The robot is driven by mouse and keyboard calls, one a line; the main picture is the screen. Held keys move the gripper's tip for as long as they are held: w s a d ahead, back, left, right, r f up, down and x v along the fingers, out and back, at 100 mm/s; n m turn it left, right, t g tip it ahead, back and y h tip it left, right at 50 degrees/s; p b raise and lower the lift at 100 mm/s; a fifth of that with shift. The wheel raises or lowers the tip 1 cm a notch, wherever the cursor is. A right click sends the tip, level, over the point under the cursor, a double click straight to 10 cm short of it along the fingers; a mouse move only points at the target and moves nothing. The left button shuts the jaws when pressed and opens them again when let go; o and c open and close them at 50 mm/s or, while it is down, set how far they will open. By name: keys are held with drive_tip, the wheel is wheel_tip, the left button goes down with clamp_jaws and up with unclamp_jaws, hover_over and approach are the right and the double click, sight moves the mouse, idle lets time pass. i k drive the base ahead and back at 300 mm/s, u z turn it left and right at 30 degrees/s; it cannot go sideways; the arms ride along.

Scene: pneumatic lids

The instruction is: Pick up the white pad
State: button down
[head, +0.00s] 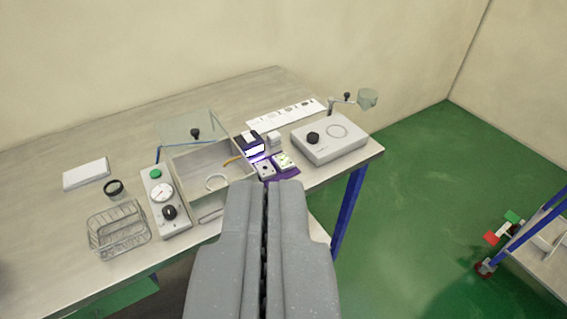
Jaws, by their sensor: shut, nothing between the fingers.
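A flat white rectangular block, which looks like the white pad (86,173), lies on the left part of the table, apart from other things. My gripper (264,187) is in the lower middle of the head view, pointing away toward the table. Its two grey fingers are shut with nothing between them. The pad is well to the left of my gripper and nothing covers it.
Right of the pad stand a dark-rimmed cup (114,189), a wire basket (120,231), a gauge box (168,203) and an open bin (205,161) with a raised clear lid (187,128). A grey device (330,140) sits at right. Table behind the pad is clear.

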sight(274, 138)
drive_tip(key=z, duration=0.3)
drive_tip(key=k, duration=0.55)
drive_tip(key=u, duration=0.25)
drive_tip(key=i, duration=0.75)
drive_tip(key=z, duration=0.6)
drive_tip(key=i, duration=1)
drive_tip(key=z, duration=0.15)
